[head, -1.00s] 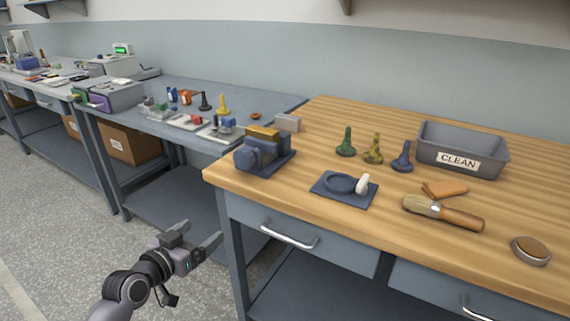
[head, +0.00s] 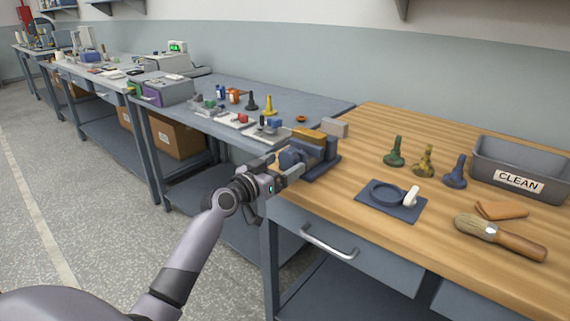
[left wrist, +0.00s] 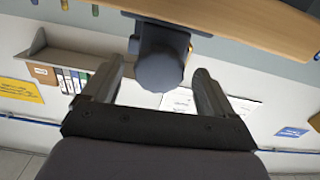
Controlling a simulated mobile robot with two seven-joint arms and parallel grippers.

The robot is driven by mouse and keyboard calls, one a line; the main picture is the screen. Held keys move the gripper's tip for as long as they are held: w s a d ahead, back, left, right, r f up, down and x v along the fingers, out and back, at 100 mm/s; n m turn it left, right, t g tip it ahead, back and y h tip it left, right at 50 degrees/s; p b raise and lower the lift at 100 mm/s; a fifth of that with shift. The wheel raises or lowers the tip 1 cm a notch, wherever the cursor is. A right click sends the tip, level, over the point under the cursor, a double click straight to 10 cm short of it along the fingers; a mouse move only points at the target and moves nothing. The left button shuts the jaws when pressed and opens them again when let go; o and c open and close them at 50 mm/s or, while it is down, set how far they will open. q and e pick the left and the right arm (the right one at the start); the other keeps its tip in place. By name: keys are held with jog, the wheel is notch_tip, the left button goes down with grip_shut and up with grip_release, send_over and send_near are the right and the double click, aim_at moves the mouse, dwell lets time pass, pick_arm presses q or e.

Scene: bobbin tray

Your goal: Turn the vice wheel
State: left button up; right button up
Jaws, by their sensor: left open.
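The blue-grey vice (head: 322,163) sits at the left front corner of the wooden bench, with a yellow-brown block on top. Its dark round wheel (head: 290,158) faces left, partly hidden by my gripper. My left gripper (head: 284,170) is open at the wheel. In the left wrist view the wheel (left wrist: 160,73) shows between the two spread fingers (left wrist: 158,85), with a gap on each side; contact does not show. My right gripper is in neither view.
The wooden bench (head: 352,205) holds a dark blue plate with a ring (head: 391,200), green, yellow and blue upright pieces, a brush (head: 500,237) and a grey CLEAN bin (head: 525,165). A drawer handle (head: 328,242) juts out below. A grey bench with small items adjoins at left.

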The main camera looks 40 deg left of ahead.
pick_arm(q)
jog(key=shift+w, duration=0.7)
jog(key=c, duration=1.1)
jog(key=shift+o, duration=0.2)
